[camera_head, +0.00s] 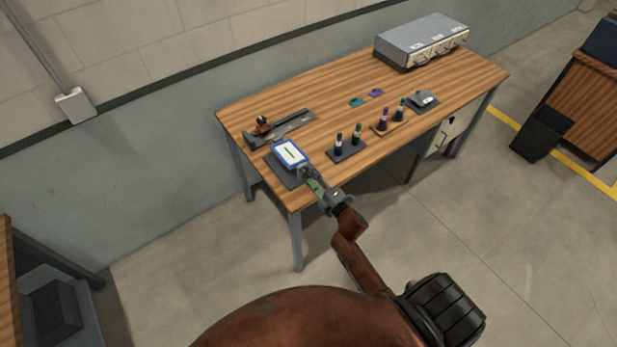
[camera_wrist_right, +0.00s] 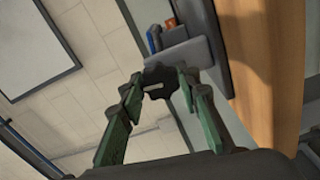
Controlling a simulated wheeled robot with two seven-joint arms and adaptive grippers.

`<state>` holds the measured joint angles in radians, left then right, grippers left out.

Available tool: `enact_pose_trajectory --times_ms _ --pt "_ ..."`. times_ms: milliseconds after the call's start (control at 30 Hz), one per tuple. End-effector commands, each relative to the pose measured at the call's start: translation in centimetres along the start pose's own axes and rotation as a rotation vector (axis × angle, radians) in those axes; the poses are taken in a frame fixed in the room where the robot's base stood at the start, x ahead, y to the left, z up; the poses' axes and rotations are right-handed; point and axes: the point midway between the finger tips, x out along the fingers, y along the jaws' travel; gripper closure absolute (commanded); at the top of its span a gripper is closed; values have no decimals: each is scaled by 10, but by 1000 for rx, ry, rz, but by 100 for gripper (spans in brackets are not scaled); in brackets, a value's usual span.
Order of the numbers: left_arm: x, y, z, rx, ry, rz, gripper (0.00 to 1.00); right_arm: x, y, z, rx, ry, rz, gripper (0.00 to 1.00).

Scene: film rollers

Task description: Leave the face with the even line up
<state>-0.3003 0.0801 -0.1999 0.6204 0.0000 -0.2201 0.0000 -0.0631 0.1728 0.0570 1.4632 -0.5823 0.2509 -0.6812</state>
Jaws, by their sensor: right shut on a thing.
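A flat piece with a blue rim and a white face (camera_head: 290,153) shows at the left front of the wooden table, over a dark mat (camera_head: 283,173). A short dark line runs across the middle of that face, which is toward the head camera. My right gripper (camera_head: 309,178) reaches in from the front, shut at the near edge of this piece. In the wrist view, a black part with a pale slot (camera_wrist_right: 158,80) sits between the green fingertips of the gripper (camera_wrist_right: 158,84). How it joins the blue-rimmed piece is hidden. My left gripper is not in view.
Behind the piece is a dark tray with an orange-brown roller (camera_head: 263,124). Teal (camera_head: 356,102) and purple (camera_head: 376,92) pieces lie farther back. A grey case (camera_head: 420,40) fills the far right corner.

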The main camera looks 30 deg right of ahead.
Motion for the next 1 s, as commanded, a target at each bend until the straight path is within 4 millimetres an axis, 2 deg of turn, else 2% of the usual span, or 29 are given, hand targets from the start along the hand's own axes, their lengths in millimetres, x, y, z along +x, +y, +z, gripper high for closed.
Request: enact_pose_trajectory --times_ms 300,867,900,1000 --pt "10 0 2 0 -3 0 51 -1 -2 0 -128 0 -3 94" --pt "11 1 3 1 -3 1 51 -1 -2 0 -160 0 -3 94" --pt "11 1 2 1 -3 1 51 -1 -2 0 -160 0 -3 68" --pt "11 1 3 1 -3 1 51 -1 -2 0 -159 0 -3 61"
